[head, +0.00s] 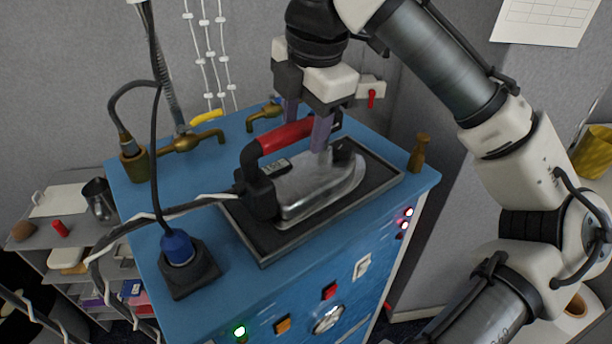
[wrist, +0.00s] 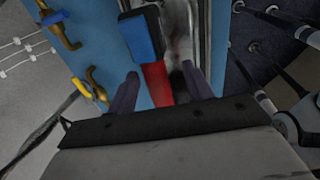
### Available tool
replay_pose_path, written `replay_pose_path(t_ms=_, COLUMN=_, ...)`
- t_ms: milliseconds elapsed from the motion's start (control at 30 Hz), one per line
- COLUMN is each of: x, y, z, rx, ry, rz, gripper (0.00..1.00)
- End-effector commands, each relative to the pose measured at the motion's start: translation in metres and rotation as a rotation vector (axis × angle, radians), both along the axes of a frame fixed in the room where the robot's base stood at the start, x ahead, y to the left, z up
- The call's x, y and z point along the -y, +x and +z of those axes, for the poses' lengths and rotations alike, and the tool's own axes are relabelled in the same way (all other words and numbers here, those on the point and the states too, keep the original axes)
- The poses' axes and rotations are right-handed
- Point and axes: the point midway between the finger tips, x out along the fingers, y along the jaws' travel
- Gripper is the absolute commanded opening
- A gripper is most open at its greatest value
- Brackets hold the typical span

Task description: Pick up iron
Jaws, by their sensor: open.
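The iron (head: 315,184) has a silver body and a handle that is red on top and black at the ends. It lies on a dark tray (head: 271,246) on top of a blue cabinet. A cord runs from its black rear end toward the left. My gripper (head: 306,128) points down over the iron, with one finger on each side of the red handle. In the wrist view the red handle (wrist: 156,83) shows between the two open fingers (wrist: 158,85). I cannot tell whether either finger touches it.
The blue cabinet (head: 215,290) has brass taps (head: 192,141) at its back left and a blue plug in a black socket (head: 181,262) at its front left. A small brass post (head: 419,152) stands at the right corner. Grey shelves (head: 75,265) stand at the left.

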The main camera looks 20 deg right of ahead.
Motion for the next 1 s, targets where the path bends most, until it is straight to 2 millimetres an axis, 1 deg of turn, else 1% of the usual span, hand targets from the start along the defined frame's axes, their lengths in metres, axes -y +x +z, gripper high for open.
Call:
replay_pose_path(t_ms=133, x=-0.004, y=0.008, z=-0.018, rx=-0.001, ry=0.004, rz=0.005, gripper=0.51)
replay_pose_path(t_ms=200, x=-0.003, y=0.010, z=-0.027, rx=-0.002, ry=0.002, rz=0.002, gripper=0.51)
replay_pose_path(t_ms=300, x=-0.004, y=0.011, z=-0.037, rx=-0.001, ry=0.002, rz=0.000, gripper=0.51)
replay_pose_path(t_ms=567, x=-0.004, y=0.012, z=-0.039, rx=0.000, ry=0.001, rz=0.000, gripper=0.51)
replay_pose_path(t_ms=900, x=-0.004, y=0.012, z=-0.039, rx=0.000, ry=0.001, rz=0.000, gripper=0.06)
replay_pose_path(t_ms=967, x=-0.004, y=0.012, z=-0.039, rx=0.000, ry=0.001, rz=0.000, gripper=0.00)
replay_pose_path(t_ms=1000, x=-0.004, y=0.012, z=-0.039, rx=0.000, ry=0.001, rz=0.000, gripper=0.00)
